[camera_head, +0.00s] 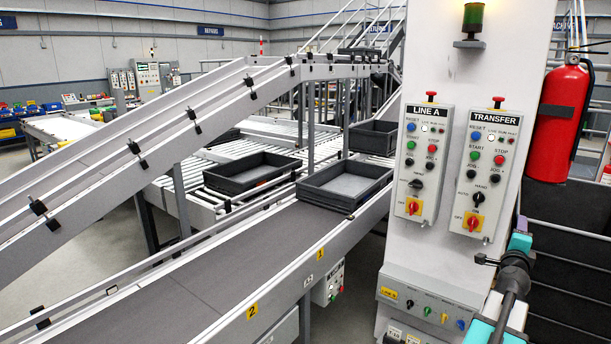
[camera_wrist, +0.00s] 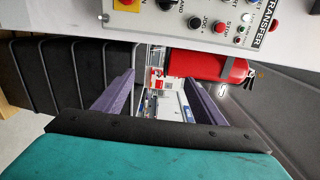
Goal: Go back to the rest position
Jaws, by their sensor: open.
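My gripper (camera_wrist: 159,78) shows in the wrist view as two purple fingers set wide apart, with nothing between them. In the head view my arm, dark with teal parts, rises at the lower right, in front of the right edge of the white control column (camera_head: 440,50).
The LINE A panel (camera_head: 423,163) is left of TRANSFER. A grey tray (camera_head: 345,184) sits on the belt (camera_head: 215,265); others are behind. An inclined conveyor crosses the left side.

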